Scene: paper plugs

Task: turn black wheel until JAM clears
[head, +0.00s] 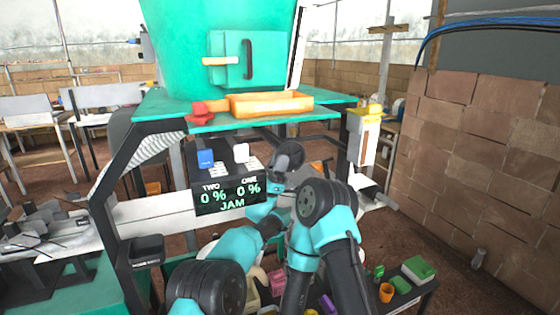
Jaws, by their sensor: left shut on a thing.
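The black display (229,195) on the front of the machine reads TWO 0 %, ONE 0 %, with JAM in green below. My left gripper (281,183) is just right of the display, under the green shelf, and is shut on the black wheel. The wheel is mostly hidden by the gripper and my dark wrist parts, so I cannot tell its outline or its angle. My right gripper cannot be made out in the head view.
A green shelf (172,107) holds an orange tray (270,103) and a red piece (200,113). A blue button (205,158) and a white button (241,153) are above the display. Small colored containers (418,268) stand at lower right. A brick wall closes off the right.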

